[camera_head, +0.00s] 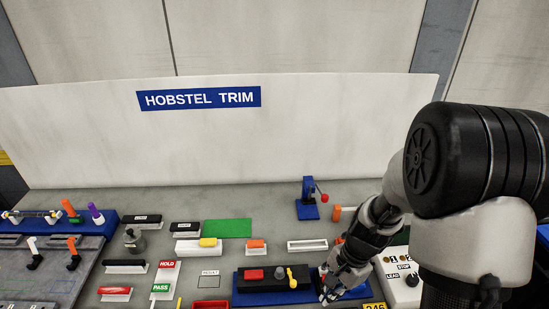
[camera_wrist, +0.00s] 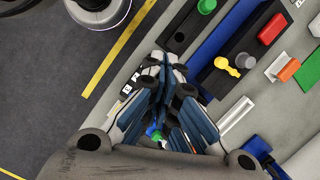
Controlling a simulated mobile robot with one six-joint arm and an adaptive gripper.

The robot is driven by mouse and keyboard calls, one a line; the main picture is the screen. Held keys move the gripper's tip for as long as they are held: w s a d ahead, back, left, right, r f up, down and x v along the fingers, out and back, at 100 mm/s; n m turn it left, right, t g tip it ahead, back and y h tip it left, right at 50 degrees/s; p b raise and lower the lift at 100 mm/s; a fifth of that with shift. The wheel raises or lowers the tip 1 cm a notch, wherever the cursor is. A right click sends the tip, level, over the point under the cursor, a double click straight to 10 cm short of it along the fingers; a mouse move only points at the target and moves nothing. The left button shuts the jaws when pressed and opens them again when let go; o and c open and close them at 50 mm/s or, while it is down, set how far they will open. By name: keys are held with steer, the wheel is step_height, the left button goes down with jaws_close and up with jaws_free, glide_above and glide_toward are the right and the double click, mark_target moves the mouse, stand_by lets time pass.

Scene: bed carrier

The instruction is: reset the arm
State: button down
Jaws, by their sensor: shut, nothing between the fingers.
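My gripper (camera_wrist: 160,95) shows in the wrist view with its fingers together and nothing between them. In the head view my gripper (camera_head: 328,294) points down at the right end of a blue tray (camera_head: 243,298), in front of its right part. My arm comes in from the right side of the head view. Whether the fingertips touch the tray or anything under them cannot be told. A small green and blue thing shows behind the fingers in the wrist view, mostly hidden.
The blue tray holds a black block with a red piece (camera_head: 254,274) and a yellow piece (camera_head: 292,278). A blue press (camera_head: 308,200) with a red knob stands behind. A control box (camera_head: 400,280) is on the right. A green mat (camera_head: 228,228) lies further back. A backboard (camera_head: 320,130) closes off the rear.

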step_height(320, 180, up, 10)
steer(key=s+a+n+t+h+b, duration=0.1)
steer(key=s+n+t+b, duration=0.1)
steer(key=n+b, duration=0.35)
steer(key=s+r+n+t+b, duration=0.1)
steer(key=s+r+n+b, duration=0.1)
steer(key=s, duration=0.3)
steer(key=s+r+n+t+h+b, duration=0.1)
steer(key=s+r+n+t+b, duration=0.1)
steer(key=s+n+b, duration=0.1)
steer(key=shift+s+d+n+t, duration=0.35)
steer(key=shift+s+n, duration=0.4)
steer(key=shift+s, duration=0.5)
